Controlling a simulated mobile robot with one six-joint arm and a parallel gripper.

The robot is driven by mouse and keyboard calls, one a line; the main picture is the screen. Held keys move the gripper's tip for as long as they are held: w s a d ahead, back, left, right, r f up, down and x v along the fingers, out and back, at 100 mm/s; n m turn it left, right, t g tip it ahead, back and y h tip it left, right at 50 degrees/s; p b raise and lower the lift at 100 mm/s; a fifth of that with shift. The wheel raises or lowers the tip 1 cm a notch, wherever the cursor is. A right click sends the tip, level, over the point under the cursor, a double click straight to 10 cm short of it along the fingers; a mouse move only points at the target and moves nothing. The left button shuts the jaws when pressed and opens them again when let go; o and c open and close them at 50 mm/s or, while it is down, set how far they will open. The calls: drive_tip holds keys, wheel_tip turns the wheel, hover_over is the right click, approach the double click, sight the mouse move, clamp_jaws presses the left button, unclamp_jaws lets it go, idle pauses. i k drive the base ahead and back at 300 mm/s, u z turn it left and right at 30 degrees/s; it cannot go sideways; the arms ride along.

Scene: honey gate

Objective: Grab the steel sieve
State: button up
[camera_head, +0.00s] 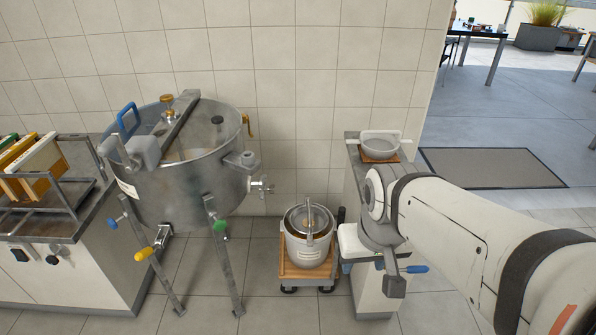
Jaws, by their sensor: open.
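The steel sieve (380,149) looks like a shallow grey bowl with pale lugs at its sides. It sits upright on a small reddish-brown board (367,158) at the far end of a narrow counter. My arm reaches in from the right, and its wrist stands in front of the counter, nearer to me than the sieve. My gripper (384,268) hangs low below the wrist, with blue parts at both sides. It is open, apart from the sieve, and partly hidden by my wrist.
Frames (35,165) stand far left. A tiled wall is behind; open floor lies right.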

sight(309, 219)
drive_tip(key=z, duration=2.9)
drive_tip(key=k, duration=1.85)
drive_tip(key=u, duration=1.55)
drive_tip(key=i, duration=0.95)
drive_tip(key=u, duration=0.05)
